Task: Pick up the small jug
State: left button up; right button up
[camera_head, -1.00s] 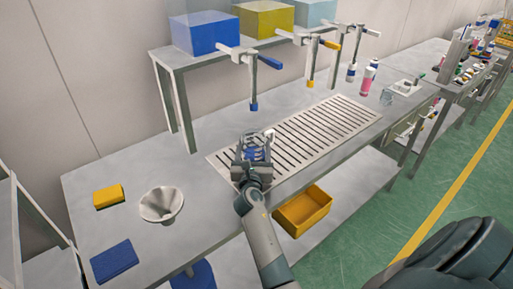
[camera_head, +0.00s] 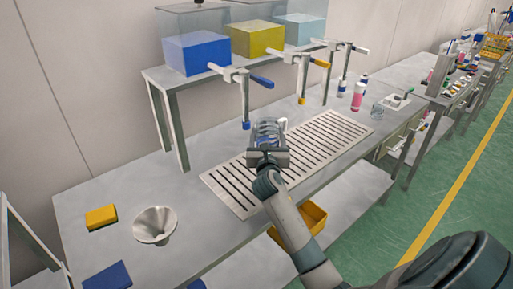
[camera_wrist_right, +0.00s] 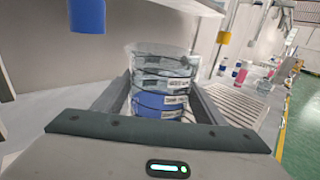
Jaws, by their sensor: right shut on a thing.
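The small jug (camera_wrist_right: 163,62) is clear, with dark bands and labels and blue liquid in its lower part. In the wrist view it stands upright between the two fingers of my right gripper (camera_wrist_right: 162,105), which is shut on it. In the head view the jug (camera_head: 267,128) shows partly behind my right gripper (camera_head: 268,142), above the slotted drain grate (camera_head: 215,183). It is just right of the blue nozzle tip (camera_head: 246,124); the nozzle also shows at upper left in the wrist view (camera_wrist_right: 87,16). My left gripper is not in view.
Blue (camera_head: 197,54), yellow (camera_head: 257,39) and light-blue (camera_head: 305,30) dispenser tanks stand on the shelf, with taps hanging in front. A funnel (camera_head: 155,225) and yellow block (camera_head: 101,216) are at left. Bottles, including a pink one (camera_head: 357,96), and a glass (camera_head: 377,110) stand further right.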

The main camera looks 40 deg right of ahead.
aim_at(276, 125)
pick_arm(q)
jog(key=shift+f, duration=0.25)
pick_arm(e)
jog(key=shift+d+r, duration=0.55)
jog(key=shift+d, duration=0.3)
jog(key=shift+d+r, duration=0.5)
jog(key=shift+d, duration=0.35)
pick_arm(q)
jog(key=shift+d, duration=0.1)
pick_arm(e)
jog(key=shift+s, duration=0.1)
